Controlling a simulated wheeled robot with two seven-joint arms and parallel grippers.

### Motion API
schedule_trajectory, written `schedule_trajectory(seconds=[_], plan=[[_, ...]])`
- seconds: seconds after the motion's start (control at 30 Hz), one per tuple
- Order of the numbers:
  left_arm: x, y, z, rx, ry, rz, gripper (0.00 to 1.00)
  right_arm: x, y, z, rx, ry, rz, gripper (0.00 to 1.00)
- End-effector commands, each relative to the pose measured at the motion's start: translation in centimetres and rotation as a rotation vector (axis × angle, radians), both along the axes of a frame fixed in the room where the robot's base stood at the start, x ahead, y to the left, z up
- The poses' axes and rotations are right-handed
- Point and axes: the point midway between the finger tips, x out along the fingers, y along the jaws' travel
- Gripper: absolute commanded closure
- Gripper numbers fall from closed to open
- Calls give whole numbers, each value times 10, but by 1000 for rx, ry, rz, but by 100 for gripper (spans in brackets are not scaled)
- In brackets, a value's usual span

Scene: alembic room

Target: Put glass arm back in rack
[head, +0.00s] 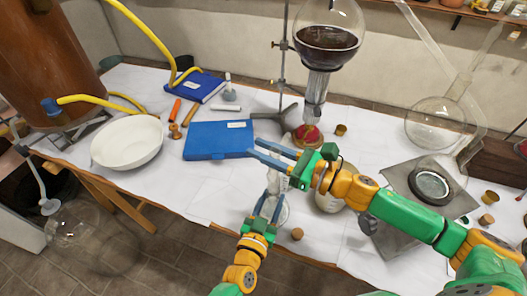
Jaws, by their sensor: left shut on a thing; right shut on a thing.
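My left gripper (269,207), the lower one, is shut on a clear glass piece (277,182) near the table's front edge. My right gripper (262,152) reaches in from the right, just above the left one, with its blue fingers pointing left. It is shut at the upper part of what looks like the same glass piece. The fingers and the clear material hide its full shape, so I cannot tell for sure that it is the glass arm. I cannot make out a rack with certainty.
A blue case (218,140) and white bowl (127,142) lie to the left. A metal stand (284,70) and a flask of dark liquid (328,42) rise behind my grippers. A jar (328,201) stands close right. A round glass flask (436,124) is at the right.

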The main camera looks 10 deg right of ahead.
Motion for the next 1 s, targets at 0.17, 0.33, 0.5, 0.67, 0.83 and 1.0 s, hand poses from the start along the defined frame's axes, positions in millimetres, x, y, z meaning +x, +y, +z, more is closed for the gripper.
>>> schedule_trajectory(seconds=[0.17,0.33,0.5,0.67,0.83,1.0], plan=[[0,1,-2,3,3,0,100,0,0,6,-1,-1,1,100],[0,1,-2,4,4,0,100,0,0,10,-1,-1,0,100],[0,1,-2,4,4,0,100,0,0,13,0,0,0,100],[-1,1,-2,4,4,0,100,0,0,13,0,0,0,100],[0,0,-1,2,1,0,22,0,0,13,1,-1,0,100],[0,0,0,1,1,0,22,0,0,13,1,-1,0,100]])
